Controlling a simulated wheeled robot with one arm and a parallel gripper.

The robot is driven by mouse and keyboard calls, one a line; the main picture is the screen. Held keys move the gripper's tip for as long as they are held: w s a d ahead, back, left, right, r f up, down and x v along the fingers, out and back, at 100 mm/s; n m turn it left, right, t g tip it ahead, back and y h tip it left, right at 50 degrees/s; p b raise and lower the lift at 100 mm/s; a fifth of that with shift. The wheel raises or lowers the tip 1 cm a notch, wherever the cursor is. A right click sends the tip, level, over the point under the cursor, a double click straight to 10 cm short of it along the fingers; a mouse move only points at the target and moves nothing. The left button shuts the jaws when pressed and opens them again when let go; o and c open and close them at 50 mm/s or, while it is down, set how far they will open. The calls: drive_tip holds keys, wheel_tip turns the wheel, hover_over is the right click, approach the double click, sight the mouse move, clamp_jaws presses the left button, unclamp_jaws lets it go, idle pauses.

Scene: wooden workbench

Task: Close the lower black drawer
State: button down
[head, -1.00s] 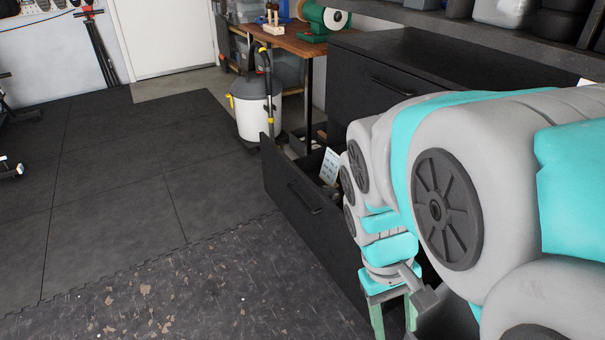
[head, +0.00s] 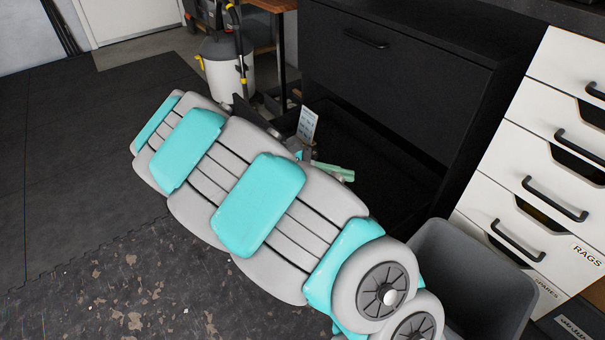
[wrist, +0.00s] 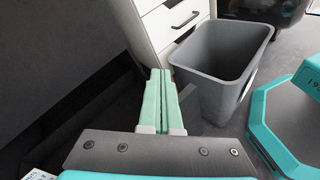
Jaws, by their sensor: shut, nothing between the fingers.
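The lower black drawer (head: 252,110) stands pulled out from the black cabinet (head: 400,75). In the head view my arm hides most of its front panel, and only a dark upper corner shows. Its dark inside (head: 375,165) shows behind my arm. My gripper (head: 350,173) has pale green fingers and is over or beside the open drawer; the exact height is unclear. In the wrist view the fingers (wrist: 160,72) lie together, empty. The upper black drawer (head: 405,80) is shut.
A white drawer unit (head: 530,170) stands right of the cabinet. A grey bin (head: 470,275) stands in front of it and also shows in the wrist view (wrist: 215,75). A white card (head: 307,124) stands by the drawer. A white canister (head: 225,70) is behind. Floor at left is clear.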

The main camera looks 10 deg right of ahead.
drive_tip(key=w+a+f+n+t+h, duration=0.1)
drive_tip(key=w+a+f+n+t, duration=0.5)
drive_tip(key=a, duration=0.3)
drive_tip(key=w+a+f+n+t+h, duration=0.1)
drive_tip(key=w+a+f+n+t, duration=0.3)
drive_tip(key=a+f+n, duration=0.35)
drive_tip(key=w+d+m+p, duration=0.1)
drive_tip(key=w+d, duration=0.4)
drive_tip(key=d, duration=0.6)
drive_tip(key=shift+d+m, duration=0.15)
drive_tip(key=shift+m, duration=0.3)
drive_tip(key=s+b+x, duration=0.1)
drive_tip(key=b+x, duration=0.9)
drive_tip(key=x, duration=2.2)
drive_tip(key=shift+w+d+r, duration=0.15)
drive_tip(key=shift+d+r, duration=0.3)
drive_tip(key=shift+r, duration=0.15)
